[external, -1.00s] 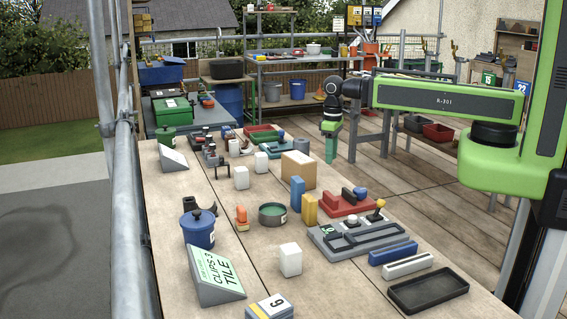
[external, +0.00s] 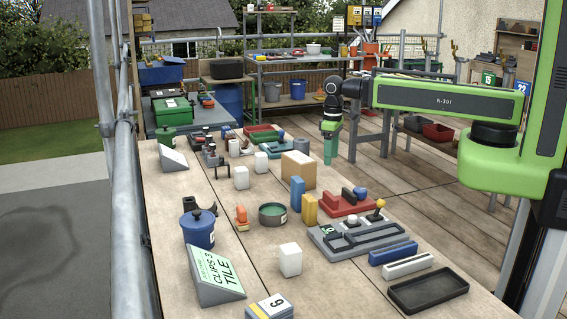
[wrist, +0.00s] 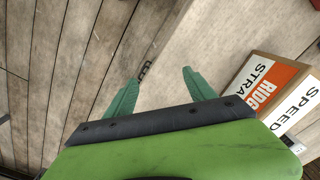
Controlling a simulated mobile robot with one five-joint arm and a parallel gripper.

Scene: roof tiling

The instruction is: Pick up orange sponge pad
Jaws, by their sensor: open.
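A small orange piece (external: 242,213), which looks like the orange sponge pad, stands on the long bench, left of a round dark green tin (external: 272,214). Its exact shape is too small to tell. My gripper (external: 331,150) hangs pointing down at the far right side of the bench, well apart from the orange piece. In the wrist view my gripper (wrist: 160,77) is open, with its two green fingers apart and nothing between them. The orange piece does not show in the wrist view.
A cardboard box (external: 298,170) stands on the bench near my gripper; it also shows in the wrist view (wrist: 262,88). Blue (external: 297,192) and yellow (external: 309,210) upright blocks, a blue lidded pot (external: 199,229) and a white block (external: 290,260) stand around the orange piece.

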